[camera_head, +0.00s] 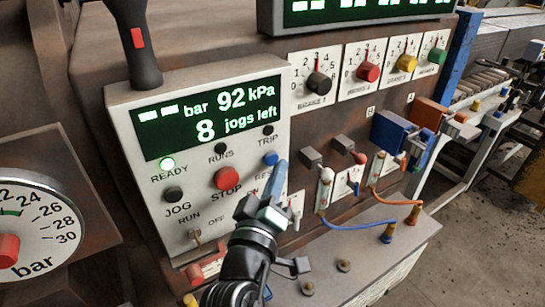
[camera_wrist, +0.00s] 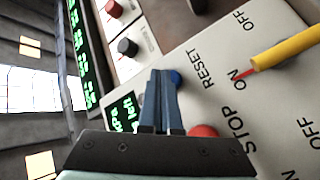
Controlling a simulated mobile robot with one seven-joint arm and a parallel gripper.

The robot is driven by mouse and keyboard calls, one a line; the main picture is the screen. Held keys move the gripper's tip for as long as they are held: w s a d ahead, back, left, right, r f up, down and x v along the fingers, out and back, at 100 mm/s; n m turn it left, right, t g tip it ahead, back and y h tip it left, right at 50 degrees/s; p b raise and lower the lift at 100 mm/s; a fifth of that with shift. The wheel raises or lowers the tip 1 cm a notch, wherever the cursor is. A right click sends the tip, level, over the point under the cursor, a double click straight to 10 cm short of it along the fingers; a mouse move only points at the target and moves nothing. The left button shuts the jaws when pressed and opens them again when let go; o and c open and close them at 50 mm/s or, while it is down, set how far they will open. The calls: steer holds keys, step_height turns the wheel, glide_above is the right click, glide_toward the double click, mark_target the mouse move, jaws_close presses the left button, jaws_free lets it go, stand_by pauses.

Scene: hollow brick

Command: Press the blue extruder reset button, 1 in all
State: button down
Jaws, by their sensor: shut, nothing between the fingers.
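The blue reset button (camera_head: 270,158) is on the right side of the grey control panel (camera_head: 125,130), under the TRIP lamp. Its RESET label is partly hidden by my gripper in the head view. My gripper (camera_head: 282,164) is shut and empty, with its fingertips just right of the button in that view. In the wrist view the blue button (camera_wrist: 176,78) shows beside the tips of my closed fingers (camera_wrist: 161,74), partly covered by them. I cannot tell whether the fingertips touch it.
The red STOP button (camera_head: 227,178) and black JOG button (camera_head: 174,194) are close by. A yellow rod (camera_wrist: 285,50) crosses the panel's right side in the wrist view.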

steer(key=shift+s+d, duration=0.1)
steer(key=shift+s+d+p, duration=0.45)
steer(key=shift+s+d, duration=0.3)
steer(key=shift+s, duration=0.25)
steer(key=shift+s+d+p, duration=0.4)
steer(key=shift+s+d, duration=0.3)
steer(key=shift+s, duration=0.3)
step_height(320, 180, up, 20)
steer(key=s+m+t, duration=0.2)
steer(key=m+t, duration=0.2)
steer(key=m, duration=0.1)
steer(key=s+r+m+t+y, duration=0.1)
steer(key=s+r+t, duration=0.1)
steer(key=s+r, duration=0.3)
steer(key=s+r+m+t+y, duration=0.1)
steer(key=s+r, duration=0.4)
steer(key=r, duration=0.8)
steer(key=shift+s+m+t+y+b, duration=0.2)
steer(key=shift+m+t+y+b, duration=0.15)
steer(key=shift+t+y, duration=0.4)
